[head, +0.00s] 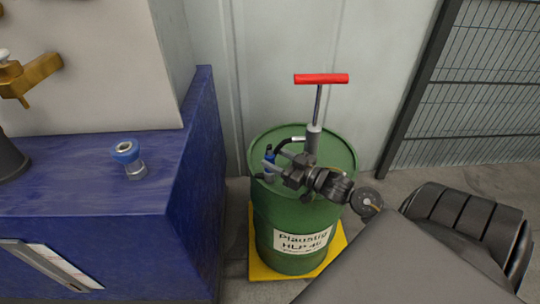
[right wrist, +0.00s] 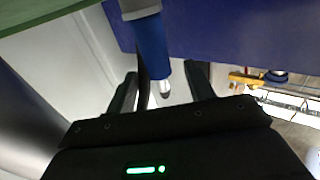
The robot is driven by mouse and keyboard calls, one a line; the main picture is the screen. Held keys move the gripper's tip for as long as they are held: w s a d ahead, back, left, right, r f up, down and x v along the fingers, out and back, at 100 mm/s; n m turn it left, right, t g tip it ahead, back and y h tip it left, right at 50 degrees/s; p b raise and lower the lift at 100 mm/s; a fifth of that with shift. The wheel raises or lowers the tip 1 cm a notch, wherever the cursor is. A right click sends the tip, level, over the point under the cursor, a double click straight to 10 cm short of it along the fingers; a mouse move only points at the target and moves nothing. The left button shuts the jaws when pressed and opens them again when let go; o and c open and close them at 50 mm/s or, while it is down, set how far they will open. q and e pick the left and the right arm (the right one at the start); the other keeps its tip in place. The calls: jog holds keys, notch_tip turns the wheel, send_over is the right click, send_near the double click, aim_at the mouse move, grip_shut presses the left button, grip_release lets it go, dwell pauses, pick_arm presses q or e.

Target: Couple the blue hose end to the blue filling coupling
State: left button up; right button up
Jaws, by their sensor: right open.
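The blue filling coupling (head: 125,152) stands upright on a metal fitting on top of the blue machine ledge at the left of the head view. The blue hose end (head: 269,158) hangs at the left side of the green drum's top, on a black hose. My right gripper (head: 273,167) is open beside it, over the drum. In the right wrist view the blue hose end (right wrist: 151,45), with its metal tip, appears between and beyond the open fingers (right wrist: 162,88). I cannot tell whether either finger touches it. My left gripper is not in view.
The green drum (head: 292,225) stands on a yellow base (head: 262,271) and carries a hand pump with a red handle (head: 321,78). The blue ledge (head: 70,180) lies to its left, with a gap between. A mesh fence (head: 480,80) is at the right.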

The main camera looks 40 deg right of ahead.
jog(key=x, duration=0.4)
jog(key=shift+w+f, duration=0.2)
jog(key=shift+w, duration=0.2)
grip_shut()
